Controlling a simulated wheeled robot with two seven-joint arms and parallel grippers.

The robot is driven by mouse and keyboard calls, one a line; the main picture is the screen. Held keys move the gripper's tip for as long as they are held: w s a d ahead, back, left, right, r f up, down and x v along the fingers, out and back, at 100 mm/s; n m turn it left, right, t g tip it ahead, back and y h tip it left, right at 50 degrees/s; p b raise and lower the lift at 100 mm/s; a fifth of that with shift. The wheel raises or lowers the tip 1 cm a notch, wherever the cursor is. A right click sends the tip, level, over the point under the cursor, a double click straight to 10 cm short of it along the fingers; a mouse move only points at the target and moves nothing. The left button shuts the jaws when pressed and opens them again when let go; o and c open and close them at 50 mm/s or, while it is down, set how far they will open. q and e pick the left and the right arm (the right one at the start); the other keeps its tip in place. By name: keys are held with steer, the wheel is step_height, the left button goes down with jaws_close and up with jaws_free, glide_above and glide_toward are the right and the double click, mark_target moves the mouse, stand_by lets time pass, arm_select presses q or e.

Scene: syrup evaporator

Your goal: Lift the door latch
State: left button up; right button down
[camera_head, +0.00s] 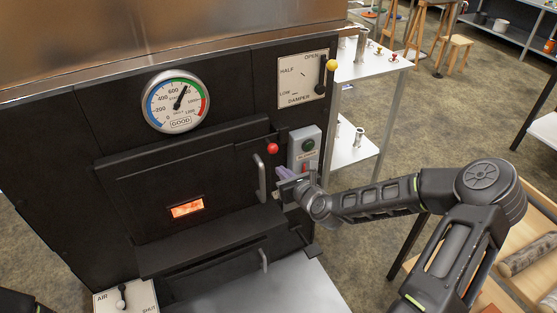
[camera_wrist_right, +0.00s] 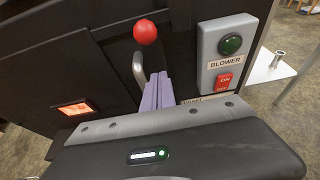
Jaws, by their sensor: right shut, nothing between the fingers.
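The door latch shows as a red ball knob (camera_head: 272,148) at the upper right of the black firebox door (camera_head: 140,185). In the right wrist view the red knob (camera_wrist_right: 146,32) stands above the fingertips. A grey vertical door handle (camera_head: 260,178) is just below the knob; its upper part (camera_wrist_right: 139,70) also shows in the wrist view, behind and left of the fingers. My right gripper (camera_head: 283,173) is shut and empty, with purple fingers (camera_wrist_right: 158,92) pointing at the door beside the handle. I cannot tell if they touch anything. My left gripper is not in view.
A grey blower switch box (camera_head: 304,148) is right of the latch, close to my right gripper. A damper lever with a yellow knob (camera_head: 331,65) is above. A round gauge (camera_head: 176,101) and glowing window (camera_head: 187,208) are on the left. A white shelf (camera_head: 372,62) stands behind.

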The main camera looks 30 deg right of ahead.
steer(key=w+r+p, duration=0.1)
steer(key=w+r, duration=0.2)
steer(key=shift+w+p, duration=0.1)
steer(key=shift+p, duration=0.3)
stand_by(0.4)
